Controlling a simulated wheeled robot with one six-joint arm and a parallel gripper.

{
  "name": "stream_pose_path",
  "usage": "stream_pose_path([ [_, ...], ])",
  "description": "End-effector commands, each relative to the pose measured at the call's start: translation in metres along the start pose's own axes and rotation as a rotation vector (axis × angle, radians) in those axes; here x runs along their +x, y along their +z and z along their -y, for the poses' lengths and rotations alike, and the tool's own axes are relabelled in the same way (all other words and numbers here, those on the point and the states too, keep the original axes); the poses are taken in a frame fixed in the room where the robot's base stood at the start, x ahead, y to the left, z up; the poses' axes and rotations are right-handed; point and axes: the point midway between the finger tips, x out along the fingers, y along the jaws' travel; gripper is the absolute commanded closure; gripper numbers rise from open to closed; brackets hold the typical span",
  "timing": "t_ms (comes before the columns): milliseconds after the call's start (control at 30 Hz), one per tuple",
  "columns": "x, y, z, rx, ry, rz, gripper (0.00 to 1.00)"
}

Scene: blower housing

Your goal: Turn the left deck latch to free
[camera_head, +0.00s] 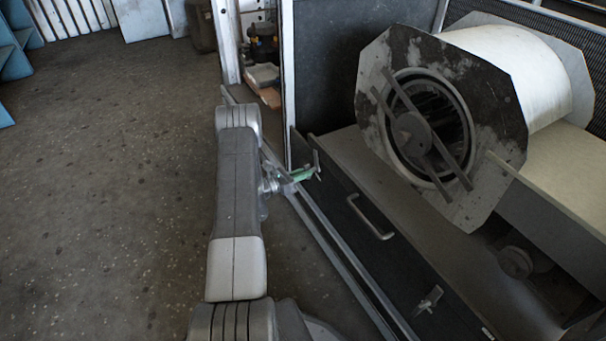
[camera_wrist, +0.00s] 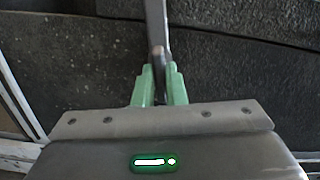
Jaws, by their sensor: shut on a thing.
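The left deck latch (camera_head: 317,160) is a small grey metal bar at the far left end of the dark front panel (camera_head: 342,207). In the wrist view the latch (camera_wrist: 156,22) runs from the top edge down between the green fingers. My gripper (camera_head: 309,173) is at the latch, and its green fingers show in the wrist view (camera_wrist: 159,76), shut on the lower part of the bar. The fingers hide part of the latch and its pivot.
A second latch (camera_head: 429,300) sits at the panel's near right end. A bar handle (camera_head: 370,217) is between the latches. The blower housing (camera_head: 480,195) with its round inlet stands behind the panel. A rail (camera_head: 335,262) runs along the front. The floor at left (camera_head: 110,190) is clear.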

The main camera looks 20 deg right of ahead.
Motion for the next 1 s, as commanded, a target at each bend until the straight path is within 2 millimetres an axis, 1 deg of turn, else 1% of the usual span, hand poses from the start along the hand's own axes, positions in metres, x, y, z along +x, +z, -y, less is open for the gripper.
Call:
stream_pose_path([
  [267,0.0001,-0.0019,-0.0004,-0.159,-0.001,0.0,1.0],
  [1000,0.0001,-0.0009,-0.0011,-0.854,0.0,0.0,1.0],
])
